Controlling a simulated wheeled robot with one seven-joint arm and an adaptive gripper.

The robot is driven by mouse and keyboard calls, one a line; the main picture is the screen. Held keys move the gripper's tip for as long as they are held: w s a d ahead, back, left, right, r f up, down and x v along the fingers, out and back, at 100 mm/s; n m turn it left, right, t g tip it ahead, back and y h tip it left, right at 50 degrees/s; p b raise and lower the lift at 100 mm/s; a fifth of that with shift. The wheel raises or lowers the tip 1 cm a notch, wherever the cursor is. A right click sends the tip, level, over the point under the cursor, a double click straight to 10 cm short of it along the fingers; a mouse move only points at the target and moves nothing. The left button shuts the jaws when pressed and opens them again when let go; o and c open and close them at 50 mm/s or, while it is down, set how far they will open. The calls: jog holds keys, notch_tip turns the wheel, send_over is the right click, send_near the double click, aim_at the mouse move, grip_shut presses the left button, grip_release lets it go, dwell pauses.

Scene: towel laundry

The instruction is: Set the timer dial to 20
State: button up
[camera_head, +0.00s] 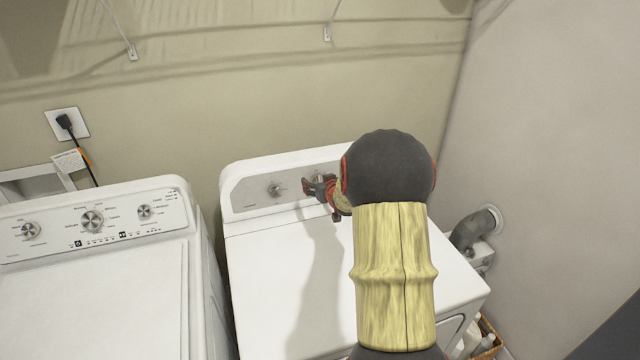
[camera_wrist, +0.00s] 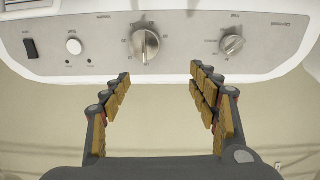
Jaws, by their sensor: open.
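The timer dial (camera_wrist: 145,44), a large silver knob with a raised grip bar, sits on the grey panel of the right-hand machine. Its bar runs roughly up and down in the wrist view; the marks around it are too small to read. The dial is partly visible behind my gripper in the head view (camera_head: 318,180). My gripper (camera_wrist: 160,70) is open and empty, its yellow-padded fingers apart. In the wrist view the fingertips are just below the dial, one to each side, with no contact visible. In the head view my gripper (camera_head: 320,189) is at the panel.
A smaller knob (camera_wrist: 232,44), a round white button (camera_wrist: 74,46) and a black switch (camera_wrist: 30,48) share the panel. The white machine (camera_head: 285,265) has a clear top. A second white machine (camera_head: 100,290) stands left, with a wall outlet (camera_head: 67,123) behind it. A grey wall is right.

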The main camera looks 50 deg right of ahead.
aim_at(320, 181)
jog(key=shift+t, duration=0.3)
jog(key=w+d+f, duration=0.2)
jog(key=d+f, duration=0.1)
jog(key=w+d+f+b, duration=0.1)
jog(key=w+d+f, duration=0.1)
jog(key=w+d, duration=0.1)
jog(key=shift+w+d+f+b, duration=0.2)
jog(key=shift+d+f+b, duration=0.1)
jog(key=shift+f, duration=0.1)
jog(key=shift+c, duration=0.2)
jog(key=c, duration=1.1)
jog(key=shift+r+m, duration=0.1)
jog(key=shift+m, duration=0.2)
